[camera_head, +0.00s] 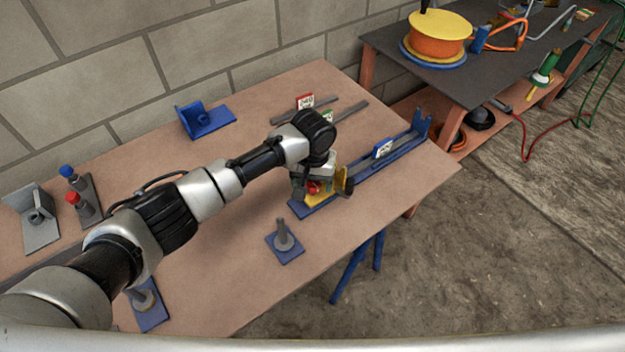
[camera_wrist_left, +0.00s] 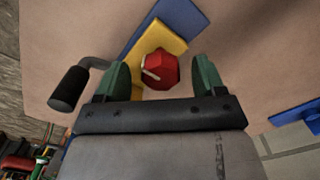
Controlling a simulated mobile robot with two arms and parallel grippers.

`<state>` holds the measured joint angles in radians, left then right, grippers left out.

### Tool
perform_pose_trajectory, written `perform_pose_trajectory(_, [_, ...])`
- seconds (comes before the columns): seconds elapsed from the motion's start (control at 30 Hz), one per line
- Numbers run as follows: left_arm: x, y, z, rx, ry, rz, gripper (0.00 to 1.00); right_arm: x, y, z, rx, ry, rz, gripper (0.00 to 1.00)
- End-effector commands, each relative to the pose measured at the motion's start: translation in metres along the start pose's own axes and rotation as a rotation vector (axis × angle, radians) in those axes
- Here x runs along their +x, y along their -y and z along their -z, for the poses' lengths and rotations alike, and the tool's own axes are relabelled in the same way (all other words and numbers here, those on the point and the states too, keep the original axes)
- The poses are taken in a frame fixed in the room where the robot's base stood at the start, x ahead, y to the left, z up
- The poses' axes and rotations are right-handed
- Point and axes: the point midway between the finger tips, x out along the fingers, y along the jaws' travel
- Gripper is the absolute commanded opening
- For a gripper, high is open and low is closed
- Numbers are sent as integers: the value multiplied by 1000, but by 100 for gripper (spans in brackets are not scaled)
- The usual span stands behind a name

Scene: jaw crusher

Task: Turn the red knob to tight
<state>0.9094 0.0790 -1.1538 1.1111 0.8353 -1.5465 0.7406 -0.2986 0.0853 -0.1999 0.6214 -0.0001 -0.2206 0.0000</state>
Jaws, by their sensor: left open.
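The red knob (camera_wrist_left: 160,69) is faceted with a pale line on its face. It sits on a yellow block (camera_wrist_left: 182,45) in the left wrist view. In the head view the red knob (camera_head: 313,187) is partly hidden by my gripper, and the yellow block (camera_head: 341,186) sits at the near end of a blue rail (camera_head: 372,162). My left gripper (camera_wrist_left: 160,80) is open, with its green fingertips on either side of the knob. My right gripper is not in view.
A black-handled crank (camera_wrist_left: 70,88) is just left of my left gripper in the wrist view. A blue plate with a grey post (camera_head: 284,242) stands near the table's front edge. A blue bracket (camera_head: 205,118) is at the back. The wooden table (camera_head: 240,200) is clear around the post.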

Motion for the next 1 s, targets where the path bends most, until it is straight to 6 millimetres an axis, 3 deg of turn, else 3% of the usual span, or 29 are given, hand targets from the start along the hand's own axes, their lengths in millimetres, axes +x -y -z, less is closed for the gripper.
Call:
perform_pose_trajectory(0.3, [2,0,0,0,0,0,68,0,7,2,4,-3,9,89])
perform_pose_trajectory(0.6, [2,0,0,0,-1,0,22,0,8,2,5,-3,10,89])
perform_pose_trajectory(0.63, [2,0,0,0,-1,0,20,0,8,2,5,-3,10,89])
perform_pose_trajectory(1.0, [0,0,0,72,-1,0,20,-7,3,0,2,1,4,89])
